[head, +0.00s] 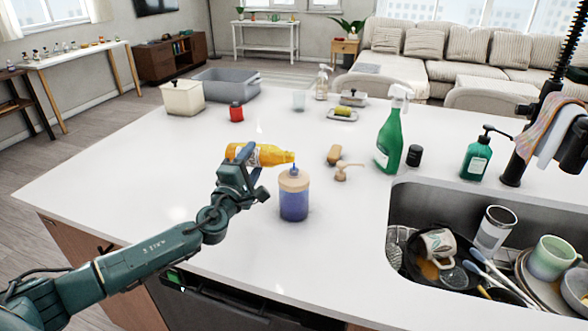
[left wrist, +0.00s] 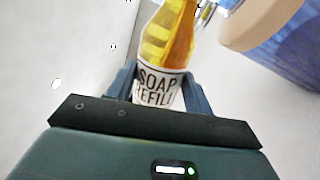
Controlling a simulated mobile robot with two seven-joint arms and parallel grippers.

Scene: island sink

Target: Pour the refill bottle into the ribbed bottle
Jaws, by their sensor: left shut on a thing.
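My left gripper (head: 245,173) is shut on the yellow refill bottle (head: 262,154), which lies nearly level above the counter with its neck to the right. In the left wrist view the refill bottle (left wrist: 160,85) reads "SOAP REFILL" and sits between the fingers. The ribbed bottle (head: 293,200) stands upright on the counter, blue below and tan at the top. The ribbed bottle also shows in the left wrist view (left wrist: 285,35). My right gripper is out of view.
A tan pump head (head: 347,172) lies right of the ribbed bottle, near a brown brush (head: 334,155). A green spray bottle (head: 390,138) and a black jar (head: 414,156) stand farther right. The sink (head: 405,205) holds dishes.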

